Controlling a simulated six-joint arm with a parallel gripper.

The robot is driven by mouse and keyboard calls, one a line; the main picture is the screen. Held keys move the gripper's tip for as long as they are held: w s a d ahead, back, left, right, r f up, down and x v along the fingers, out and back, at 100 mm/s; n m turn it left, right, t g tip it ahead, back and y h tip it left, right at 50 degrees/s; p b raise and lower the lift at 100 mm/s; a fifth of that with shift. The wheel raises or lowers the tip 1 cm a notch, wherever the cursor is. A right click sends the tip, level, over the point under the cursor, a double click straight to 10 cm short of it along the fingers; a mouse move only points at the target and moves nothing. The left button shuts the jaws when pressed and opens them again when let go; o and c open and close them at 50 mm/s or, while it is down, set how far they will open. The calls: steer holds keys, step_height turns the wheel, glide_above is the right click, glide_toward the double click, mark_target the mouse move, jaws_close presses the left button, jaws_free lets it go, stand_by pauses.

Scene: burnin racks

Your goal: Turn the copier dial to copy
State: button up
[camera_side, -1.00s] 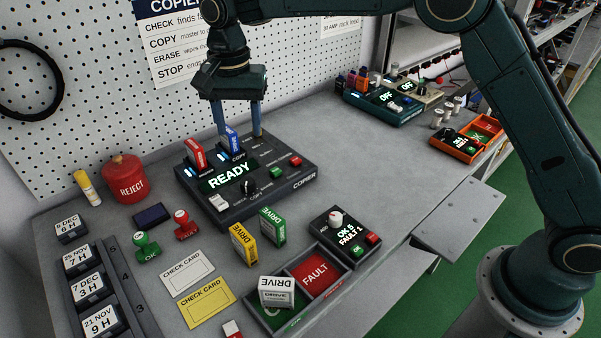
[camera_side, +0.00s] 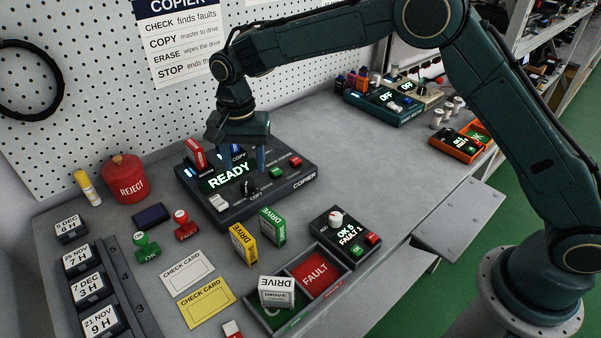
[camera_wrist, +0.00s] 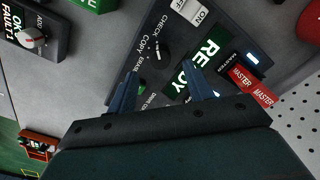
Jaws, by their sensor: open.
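The copier (camera_side: 222,220) is a dark box on the bench, and its display reads READY. Its black dial (camera_side: 248,188) sits on the front part of the panel and also shows in the wrist view (camera_wrist: 163,51), beside the words CHECK, COPY and ERASE. Which word the dial marks is too small to tell. My gripper (camera_side: 242,168) is over the copier, pointing down, with its blue fingers spread and nothing between them. In the wrist view the fingertips (camera_wrist: 159,70) are close to the dial but apart from it. The gripper partly hides the copier's back and the blue drive.
A red drive (camera_side: 196,155) stands in the copier's master slot. A white switch (camera_side: 219,202), a green button (camera_side: 277,172) and a red button (camera_side: 295,161) are around the dial. Yellow (camera_side: 243,244) and green (camera_side: 272,227) drives stand in front.

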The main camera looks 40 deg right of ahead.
mark_target(247, 181)
steer(key=shift+f, duration=2.3)
steer(key=c, duration=1)
